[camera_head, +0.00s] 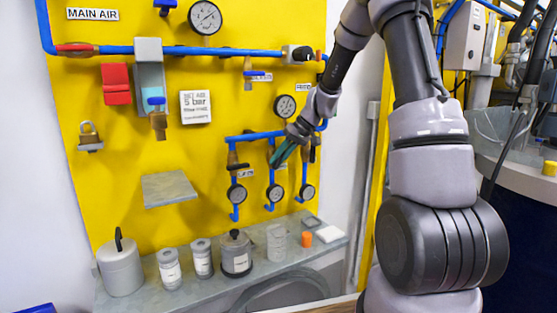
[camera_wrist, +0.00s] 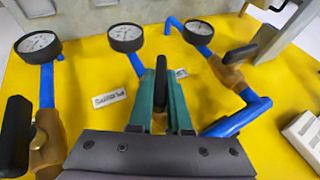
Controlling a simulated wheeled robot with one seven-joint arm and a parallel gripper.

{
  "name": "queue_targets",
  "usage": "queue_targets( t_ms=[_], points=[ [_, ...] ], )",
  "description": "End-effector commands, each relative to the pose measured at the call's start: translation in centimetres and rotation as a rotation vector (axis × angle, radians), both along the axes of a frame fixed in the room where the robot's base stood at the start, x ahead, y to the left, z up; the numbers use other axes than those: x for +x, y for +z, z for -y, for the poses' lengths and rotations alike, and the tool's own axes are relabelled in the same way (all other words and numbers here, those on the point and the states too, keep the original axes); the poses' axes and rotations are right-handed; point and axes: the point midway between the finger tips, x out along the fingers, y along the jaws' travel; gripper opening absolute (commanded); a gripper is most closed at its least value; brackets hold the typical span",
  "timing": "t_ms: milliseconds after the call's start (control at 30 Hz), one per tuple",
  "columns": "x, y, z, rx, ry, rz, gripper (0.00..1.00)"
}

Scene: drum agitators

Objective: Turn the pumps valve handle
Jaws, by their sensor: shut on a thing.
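My gripper (camera_head: 283,153) is at the lower manifold on the yellow panel, in front of the middle of three valve branches. In the wrist view its two teal fingers (camera_wrist: 161,92) are closed around a black valve handle (camera_wrist: 161,75), which stands between them below the middle gauge (camera_wrist: 125,38). The brass body of this valve is mostly hidden by the fingers. A second black handle (camera_wrist: 14,135) on a brass valve is at the left in the wrist view, and a third handle (camera_wrist: 241,53) is at the right. Both are apart from my fingers. The small labels are too blurred to read surely.
Blue pipes (camera_head: 255,135) and gauges (camera_head: 307,192) surround my gripper closely. A grey shelf (camera_head: 215,290) below holds several canisters, including a lidded pot (camera_head: 236,253), and an orange cap (camera_head: 307,239). A small angled plate (camera_head: 168,189) juts from the panel at left.

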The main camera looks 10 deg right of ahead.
Motion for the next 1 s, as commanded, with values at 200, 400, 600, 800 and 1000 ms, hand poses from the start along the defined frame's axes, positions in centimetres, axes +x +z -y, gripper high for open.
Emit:
queue_targets(
  t_ms=[200, 400, 600, 800, 1000],
  points=[
    [0.16, -0.12, 0.39, 0.194, -0.008, -0.063, 0.00],
    [0.15, -0.21, 0.41, 0.377, -0.007, -0.123, 0.00],
    [0.20, -0.26, 0.42, 0.557, -0.006, -0.180, 0.00],
    [0.18, -0.32, 0.43, 0.729, -0.005, -0.235, 0.00],
    [0.17, -0.36, 0.37, 0.868, -0.003, -0.281, 0.00]
  ],
)
